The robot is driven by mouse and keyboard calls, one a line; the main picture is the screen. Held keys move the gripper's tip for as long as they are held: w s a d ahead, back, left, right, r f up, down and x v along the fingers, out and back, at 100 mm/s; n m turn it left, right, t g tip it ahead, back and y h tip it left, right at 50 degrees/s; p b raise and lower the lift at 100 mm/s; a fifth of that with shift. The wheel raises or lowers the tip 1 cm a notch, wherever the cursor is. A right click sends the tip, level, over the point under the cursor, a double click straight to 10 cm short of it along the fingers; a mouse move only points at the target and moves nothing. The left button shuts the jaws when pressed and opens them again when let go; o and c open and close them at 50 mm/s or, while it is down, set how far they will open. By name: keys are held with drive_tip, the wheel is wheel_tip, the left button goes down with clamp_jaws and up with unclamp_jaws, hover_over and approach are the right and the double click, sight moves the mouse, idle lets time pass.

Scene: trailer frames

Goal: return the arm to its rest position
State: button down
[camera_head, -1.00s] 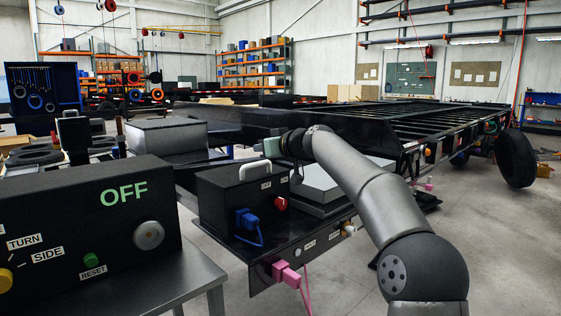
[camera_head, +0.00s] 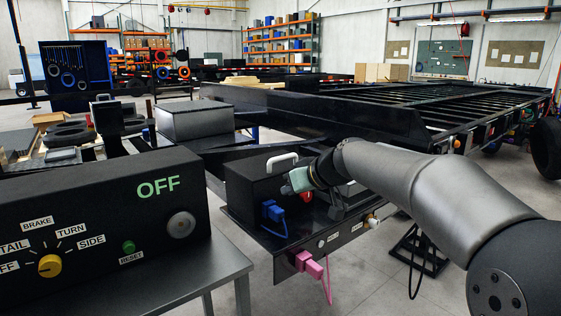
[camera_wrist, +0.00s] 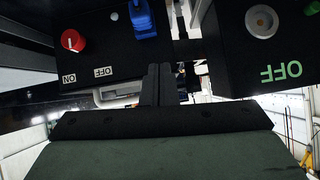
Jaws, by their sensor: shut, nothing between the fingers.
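My arm (camera_head: 430,195) reaches in from the lower right of the head view. My gripper shows in the wrist view (camera_wrist: 157,85) as two dark fingers side by side, shut and empty. In the head view the green-grey hand is near the black box (camera_head: 250,190) with the white handle; its fingertips are hard to make out there. The wrist view is upside down. It shows the box's red switch (camera_wrist: 72,40) with ON and OFF labels, and the blue plug (camera_wrist: 143,20). I cannot tell whether the hand touches the box.
The black control box (camera_head: 100,215), reading OFF with a yellow knob (camera_head: 50,266), stands on a metal table (camera_head: 205,275) at the left. The trailer frame (camera_head: 400,110) extends behind. Floor shows at the front.

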drive_tip(key=s+d+r+m+g+h+p, duration=0.1)
drive_tip(key=s+d+m+g+h+p, duration=0.1)
drive_tip(key=s+p, duration=0.6)
drive_tip(key=s+d+r+m+g+h+p, duration=0.2)
drive_tip(key=s+p, duration=0.6)
drive_tip(key=s, duration=0.8)
drive_tip(key=s+d+r+m+g+h+p, duration=0.2)
drive_tip(key=s+d+g+p, duration=0.2)
drive_tip(key=s+p, duration=0.5)
drive_tip(key=s+d, duration=0.2)
drive_tip(key=s, duration=0.2)
drive_tip(key=shift+h, duration=0.4)
drive_tip(key=shift+w+r, duration=0.1)
drive_tip(key=shift+r, duration=0.05)
